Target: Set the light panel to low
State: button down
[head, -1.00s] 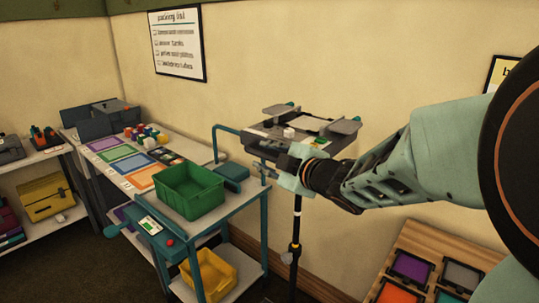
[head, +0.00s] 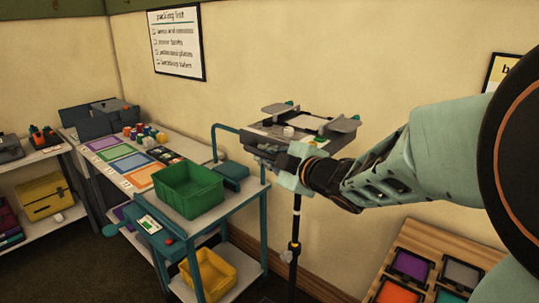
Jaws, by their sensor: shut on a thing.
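The light panel (head: 262,139) is a flat grey unit with raised flaps and a small white round part (head: 288,131) on top. My gripper (head: 279,163) is at the panel's near front edge, reaching in from the right. It is shut on a part of the light panel at that edge. The held part is mostly hidden by the fingers and is too small to make out. I cannot read the panel's setting.
A teal cart (head: 218,218) with a green bin (head: 188,190) stands left of the stand, with a yellow bin (head: 209,273) on its lower shelf. A wooden rack of coloured panels (head: 431,238) is at lower right. A table with coloured mats (head: 122,160) is farther left.

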notch_tip(320, 180, down, 31)
jog(key=b, duration=2.6)
jog(key=shift+r+b, duration=0.2)
jog(key=shift+b, duration=0.15)
jog(key=shift+s, duration=0.1)
jog(key=c, duration=2)
grip_release()
jog(key=shift+o, duration=0.2)
jog(key=shift+r, duration=0.1)
jog(key=shift+r, duration=0.15)
